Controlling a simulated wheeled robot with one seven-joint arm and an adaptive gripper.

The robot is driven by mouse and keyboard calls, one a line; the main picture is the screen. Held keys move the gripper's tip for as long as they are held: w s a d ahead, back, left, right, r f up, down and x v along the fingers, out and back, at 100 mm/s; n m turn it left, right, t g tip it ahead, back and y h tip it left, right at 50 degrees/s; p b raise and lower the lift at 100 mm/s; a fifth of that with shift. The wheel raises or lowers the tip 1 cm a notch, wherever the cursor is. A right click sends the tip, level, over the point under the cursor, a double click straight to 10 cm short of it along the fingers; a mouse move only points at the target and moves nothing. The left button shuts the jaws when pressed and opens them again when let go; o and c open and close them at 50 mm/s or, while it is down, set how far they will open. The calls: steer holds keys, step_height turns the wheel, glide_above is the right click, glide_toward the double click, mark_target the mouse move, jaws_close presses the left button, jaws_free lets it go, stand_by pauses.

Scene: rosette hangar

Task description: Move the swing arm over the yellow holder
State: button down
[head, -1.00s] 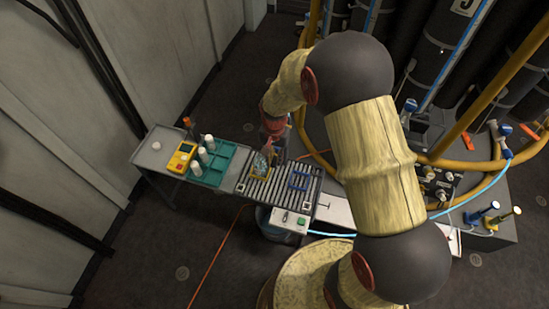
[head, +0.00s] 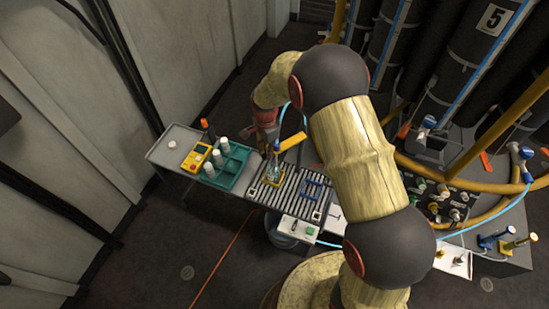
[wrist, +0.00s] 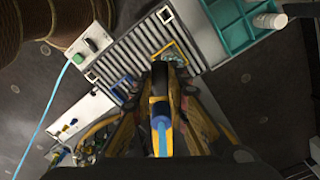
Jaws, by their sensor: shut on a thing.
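The yellow holder (head: 270,181) sits on the slatted bench top, with a clear upright piece standing in it. It also shows in the wrist view (wrist: 178,53) just beyond the fingers. In the wrist view my gripper (wrist: 163,98) is shut on a yellow piece with a blue part, which I take to be the swing arm (wrist: 160,128). A yellow bar (head: 293,141) juts out right of my gripper; its pivot is hidden.
A teal tray (head: 229,167) with white bottles and a yellow meter (head: 196,156) lie to the left of the slats. Black cylinders (head: 468,75) and yellow hoses crowd the right side.

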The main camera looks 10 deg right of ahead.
steer(key=shift+w+a+m, duration=0.25)
steer(key=shift+w+m, duration=0.45)
steer(key=shift+w, duration=0.3)
steer(key=shift+w+a+m, duration=0.2)
steer(key=shift+w+m, duration=0.5)
steer(key=shift+w, duration=0.3)
steer(key=c, duration=1.7)
jaws_free()
step_height(320, 180, up, 12)
